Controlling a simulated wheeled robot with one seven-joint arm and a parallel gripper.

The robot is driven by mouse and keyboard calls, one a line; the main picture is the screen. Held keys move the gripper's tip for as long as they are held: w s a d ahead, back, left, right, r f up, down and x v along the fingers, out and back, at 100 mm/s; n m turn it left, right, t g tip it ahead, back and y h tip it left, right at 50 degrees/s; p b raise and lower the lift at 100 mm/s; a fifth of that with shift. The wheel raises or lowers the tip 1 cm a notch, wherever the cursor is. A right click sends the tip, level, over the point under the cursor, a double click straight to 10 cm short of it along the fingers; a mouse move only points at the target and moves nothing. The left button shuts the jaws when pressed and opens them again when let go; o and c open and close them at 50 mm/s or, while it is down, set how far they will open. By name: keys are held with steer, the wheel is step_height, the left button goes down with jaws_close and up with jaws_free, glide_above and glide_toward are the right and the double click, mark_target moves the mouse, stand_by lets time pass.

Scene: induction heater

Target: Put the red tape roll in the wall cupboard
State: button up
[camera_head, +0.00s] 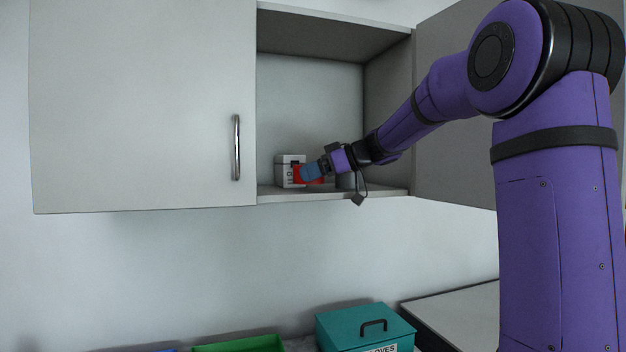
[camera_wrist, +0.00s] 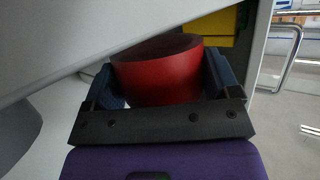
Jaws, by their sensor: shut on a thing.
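The wall cupboard (camera_head: 310,95) is pale grey. Its left door (camera_head: 140,100) is closed and its right-hand door (camera_head: 455,100) stands open. My gripper (camera_head: 310,172) reaches from the right into the open bay, low over the cupboard floor (camera_head: 385,192). The red tape roll (camera_head: 296,174) shows partly behind the blue fingertip. In the wrist view the red tape roll (camera_wrist: 160,78) sits between the two blue fingers of my gripper (camera_wrist: 161,82), which is shut on it. Whether the roll touches the cupboard floor cannot be told.
A white box (camera_head: 283,170) with dark marks stands in the bay, close left of the roll. Below are a teal box (camera_head: 345,322) labelled gloves and a green tray (camera_head: 240,344).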

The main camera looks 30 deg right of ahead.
steer(key=shift+f, duration=0.8)
steer(key=shift+f, duration=0.2)
steer(key=o, duration=0.8)
steer(key=shift+r, duration=0.1)
